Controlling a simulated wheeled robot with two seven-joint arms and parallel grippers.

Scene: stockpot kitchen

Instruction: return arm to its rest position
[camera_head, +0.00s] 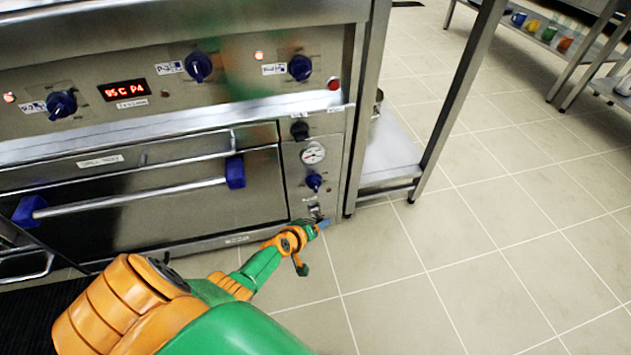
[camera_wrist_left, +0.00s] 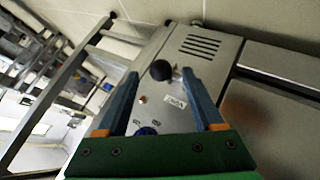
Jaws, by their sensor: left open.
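My left arm, green and orange, comes in from the bottom left in the head view. It stretches toward the lower right of the oven's front panel. Its gripper (camera_head: 323,224) is small there, low beside the panel's bottom right corner. In the left wrist view the two blue fingers (camera_wrist_left: 160,74) stand apart, with no object held between them. A round black knob (camera_wrist_left: 161,70) shows between the fingertips, and a blue knob (camera_wrist_left: 146,131) shows nearer the palm. Whether the fingers touch the panel cannot be told. My right gripper is in neither view.
The steel oven has a door handle (camera_head: 130,196) with blue ends, a gauge (camera_head: 313,153) and several knobs. A steel table with a lower shelf (camera_head: 390,160) stands right of it. Tiled floor (camera_head: 480,250) is clear at right. A rack with mugs (camera_head: 532,26) is farther back.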

